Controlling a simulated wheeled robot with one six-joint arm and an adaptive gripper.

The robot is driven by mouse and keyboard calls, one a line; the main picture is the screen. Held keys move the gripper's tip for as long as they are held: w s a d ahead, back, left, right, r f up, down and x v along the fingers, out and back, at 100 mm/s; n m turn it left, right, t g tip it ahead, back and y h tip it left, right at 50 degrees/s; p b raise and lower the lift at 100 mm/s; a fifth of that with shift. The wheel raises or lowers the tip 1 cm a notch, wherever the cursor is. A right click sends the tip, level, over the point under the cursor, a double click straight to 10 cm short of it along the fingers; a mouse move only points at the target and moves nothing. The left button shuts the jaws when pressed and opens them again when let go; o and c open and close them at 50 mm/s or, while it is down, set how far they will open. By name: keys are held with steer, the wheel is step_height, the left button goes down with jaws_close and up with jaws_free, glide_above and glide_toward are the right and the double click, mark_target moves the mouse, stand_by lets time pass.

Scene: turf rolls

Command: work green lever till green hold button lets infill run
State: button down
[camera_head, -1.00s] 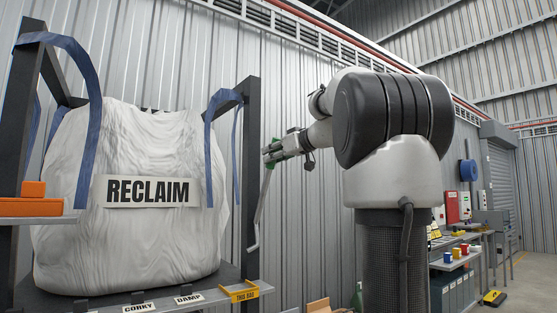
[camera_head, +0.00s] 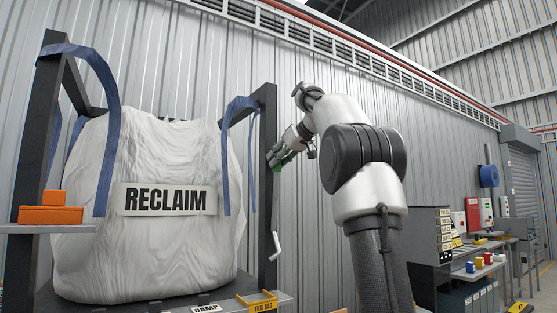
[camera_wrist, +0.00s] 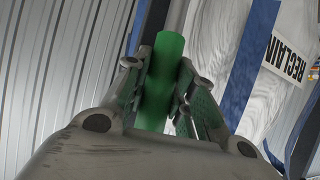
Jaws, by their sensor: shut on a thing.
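The green lever grip (camera_wrist: 166,55) is a smooth green cylinder standing between my gripper's fingers in the wrist view. My gripper (camera_wrist: 160,95) is shut on it, with a finger on each side. In the head view my gripper (camera_head: 277,158) is by the dark post beside the bag, with a bit of green showing below it. A bent pale grey rod (camera_head: 275,246) shows lower on the post; its link to the grip cannot be seen. I cannot make out a green hold button or any running infill.
A big white bag labelled RECLAIM (camera_head: 160,255) hangs in a dark frame (camera_head: 267,200) just left of my gripper. Orange blocks (camera_head: 50,214) lie on a shelf at left. A bench (camera_head: 470,270) with coloured cups and wall boxes stands at right. A corrugated wall is behind.

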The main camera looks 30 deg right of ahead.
steer(key=c, duration=1.2)
jaws_free()
steer(key=shift+o, duration=0.2)
steer(key=v, duration=1.2)
steer(key=shift+c, duration=0.5)
